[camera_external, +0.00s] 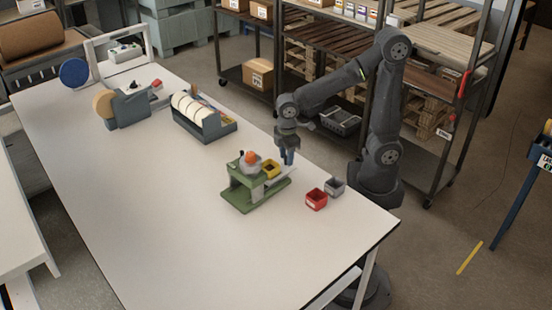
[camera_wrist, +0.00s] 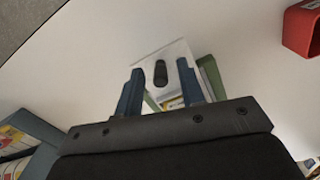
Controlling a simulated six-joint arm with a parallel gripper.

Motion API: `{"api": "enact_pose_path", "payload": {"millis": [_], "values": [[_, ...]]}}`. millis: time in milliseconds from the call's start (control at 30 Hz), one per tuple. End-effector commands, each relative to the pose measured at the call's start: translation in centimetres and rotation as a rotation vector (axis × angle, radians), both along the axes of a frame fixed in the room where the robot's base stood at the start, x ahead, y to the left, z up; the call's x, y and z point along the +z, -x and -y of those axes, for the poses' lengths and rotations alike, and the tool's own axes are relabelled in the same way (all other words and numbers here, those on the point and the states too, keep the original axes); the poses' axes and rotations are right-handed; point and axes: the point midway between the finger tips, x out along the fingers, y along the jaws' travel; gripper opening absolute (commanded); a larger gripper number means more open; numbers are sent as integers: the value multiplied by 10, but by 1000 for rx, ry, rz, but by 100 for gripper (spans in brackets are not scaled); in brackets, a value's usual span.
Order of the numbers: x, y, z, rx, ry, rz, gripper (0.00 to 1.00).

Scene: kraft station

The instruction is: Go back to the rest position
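My gripper (camera_external: 288,158) hangs fingers-down from my arm over the table, by the back right side of a green stand (camera_external: 243,203). In the wrist view my gripper's two blue fingers (camera_wrist: 160,92) are apart, with a gap between them. A small dark oblong thing (camera_wrist: 160,73) shows in that gap, over a pale plate (camera_wrist: 176,54); it appears to lie beyond the fingertips, with no finger seen touching it. Part of the green stand shows behind the right finger (camera_wrist: 210,75). I cannot tell the exact height above the plate.
A roll dispenser (camera_external: 205,124) and tape holder (camera_external: 128,110) stand farther left. The table's front (camera_external: 190,255) is clear.

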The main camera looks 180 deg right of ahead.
Motion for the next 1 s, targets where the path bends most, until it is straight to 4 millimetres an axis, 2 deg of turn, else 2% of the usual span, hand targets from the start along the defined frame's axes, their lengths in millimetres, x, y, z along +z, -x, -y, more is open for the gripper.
{"api": "enact_pose_path", "payload": {"millis": [133,667,833,1000], "values": [[-10,-1,1,0,1,1,36],[-5,-2,3,0,3,1,36],[7,0,1,0,4,1,36],[34,0,1,0,6,2,36]]}}
